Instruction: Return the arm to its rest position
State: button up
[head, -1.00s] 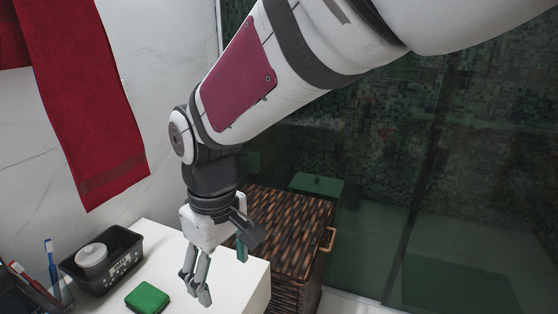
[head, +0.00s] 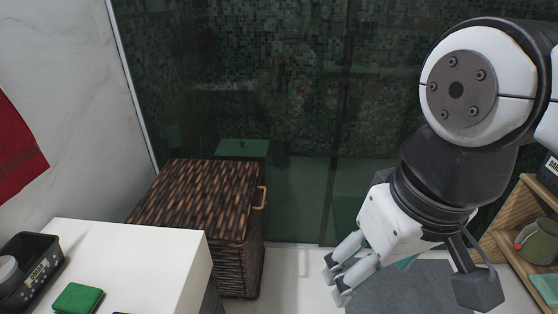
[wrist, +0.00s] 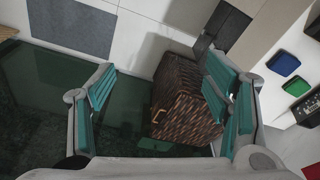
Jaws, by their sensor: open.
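My gripper (head: 336,284) hangs at the right of the head view, over the floor and clear of the counter. It points down and to the left. In the wrist view the fingers (wrist: 165,95) with green pads stand wide apart, and nothing is between them. My arm comes in from the right edge of the head view, bent at a large white and grey joint. The gripper touches nothing that I can see.
A white counter (head: 150,262) at lower left holds a green sponge (head: 78,298) and a black tray (head: 32,275). A woven hamper (head: 195,200) stands behind it. A wooden shelf (head: 520,262) with a pot (head: 540,240) is close on the right. Dark glass stands behind.

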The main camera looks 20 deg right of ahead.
notch_tip(320, 180, up, 12)
jog(key=t+p, duration=0.2)
jog(key=p, duration=0.8)
jog(key=shift+d+r+p, duration=0.15)
jog(key=shift+p, duration=0.2)
